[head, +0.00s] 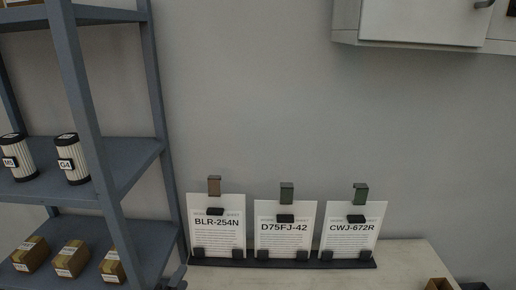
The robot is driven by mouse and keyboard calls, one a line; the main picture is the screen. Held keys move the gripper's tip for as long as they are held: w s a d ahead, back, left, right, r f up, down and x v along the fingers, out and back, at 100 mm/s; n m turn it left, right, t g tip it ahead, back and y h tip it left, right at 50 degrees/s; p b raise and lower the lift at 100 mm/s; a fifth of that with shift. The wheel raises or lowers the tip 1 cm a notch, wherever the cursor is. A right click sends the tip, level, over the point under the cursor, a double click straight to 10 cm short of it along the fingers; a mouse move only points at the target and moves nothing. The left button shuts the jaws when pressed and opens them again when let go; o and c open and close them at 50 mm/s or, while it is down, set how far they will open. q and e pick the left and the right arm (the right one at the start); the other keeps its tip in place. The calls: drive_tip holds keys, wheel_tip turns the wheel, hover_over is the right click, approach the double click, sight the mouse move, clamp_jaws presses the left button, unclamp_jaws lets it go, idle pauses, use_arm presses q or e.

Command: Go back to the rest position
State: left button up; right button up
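A small dark shape (177,276) shows at the bottom edge, between the shelf and the table. It may be the tip of my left gripper, but its fingers cannot be made out. Nothing can be seen held there. My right gripper does not show. Three white sheets stand upright in a row in a dark holder (283,263) on the table: BLR-254N (217,234), D75FJ-42 (285,239) and CWJ-672R (351,240).
A blue-grey shelf rack (90,120) stands at left with filters labelled M5 (17,158) and G4 (73,160) above several brown boxes (70,258). A pale table (405,262) runs below. A wall cabinet (420,22) hangs at upper right. An open brown box (440,284) is at lower right.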

use_arm(q)
drive_tip(key=s+f+m+g+y, duration=0.1)
drive_tip(key=s+f+m+g, duration=0.2)
drive_tip(key=s+m+g, duration=0.55)
drive_tip(key=s+f+m+g+y, duration=0.1)
drive_tip(key=s+f+m+g, duration=0.3)
drive_tip(key=s+m, duration=0.6)
drive_tip(key=s+f+n+g, duration=0.1)
drive_tip(key=s+f, duration=0.1)
drive_tip(key=f, duration=1.3)
drive_tip(key=s+f+g, duration=0.1)
drive_tip(key=s+f, duration=0.1)
drive_tip(key=f, duration=1.3)
drive_tip(key=s+a+f, duration=0.2)
drive_tip(key=s+f, duration=0.6)
drive_tip(key=s, duration=0.1)
drive_tip(key=s+a+f+g, duration=0.1)
drive_tip(key=s+a+f, duration=0.1)
drive_tip(key=s+f, duration=0.6)
drive_tip(key=shift+s+f+y, duration=0.25)
drive_tip(key=shift+s+y, duration=0.05)
drive_tip(key=shift+s, duration=0.45)
